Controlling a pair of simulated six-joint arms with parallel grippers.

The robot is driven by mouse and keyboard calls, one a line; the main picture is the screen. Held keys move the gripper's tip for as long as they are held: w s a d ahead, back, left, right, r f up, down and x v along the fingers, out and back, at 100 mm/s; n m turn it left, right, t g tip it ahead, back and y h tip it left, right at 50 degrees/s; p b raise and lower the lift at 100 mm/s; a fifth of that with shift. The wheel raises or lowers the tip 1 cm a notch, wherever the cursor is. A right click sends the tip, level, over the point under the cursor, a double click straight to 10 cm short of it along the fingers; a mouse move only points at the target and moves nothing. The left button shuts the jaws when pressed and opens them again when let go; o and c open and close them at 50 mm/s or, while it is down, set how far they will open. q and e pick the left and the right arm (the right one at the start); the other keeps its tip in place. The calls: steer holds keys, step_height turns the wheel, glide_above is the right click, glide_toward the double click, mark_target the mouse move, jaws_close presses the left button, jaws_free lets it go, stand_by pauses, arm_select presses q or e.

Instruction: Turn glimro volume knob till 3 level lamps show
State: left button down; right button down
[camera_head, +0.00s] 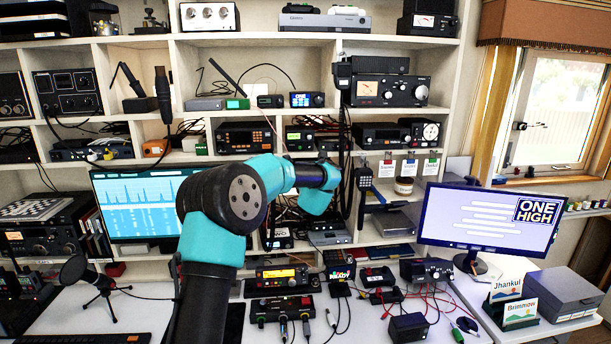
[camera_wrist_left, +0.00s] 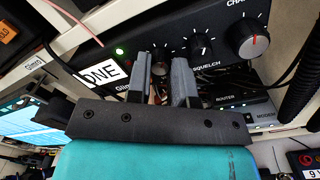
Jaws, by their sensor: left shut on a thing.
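In the left wrist view, a dark radio (camera_wrist_left: 215,18) marked Glimro stands on a cubby shelf. A white label reading ONE (camera_wrist_left: 98,76) is on its front. My left gripper (camera_wrist_left: 160,68) is shut on a knob on this front, left of the squelch knob (camera_wrist_left: 202,45). The fingers hide most of the held knob and its marking. One green lamp (camera_wrist_left: 120,52) is lit to the left; other lamps cannot be made out. In the head view, my left arm hides the gripper and the radio's front. My right gripper is not in view.
A channel knob (camera_wrist_left: 248,42) is farther right on the radio. A router (camera_wrist_left: 240,84) lies below it. A thick black cable (camera_wrist_left: 300,88) hangs at the right. In the head view, a monitor (camera_head: 488,218) reads ONE HIGH, and radio gear (camera_head: 283,308) covers the desk.

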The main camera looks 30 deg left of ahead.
arm_select(q)
steer(key=shift+m, duration=1.2)
steer(key=c, duration=1.3)
jaws_free()
steer(key=v, duration=1.7)
steer(key=shift+s+d+f, duration=0.1)
steer(key=shift+s+d, duration=0.1)
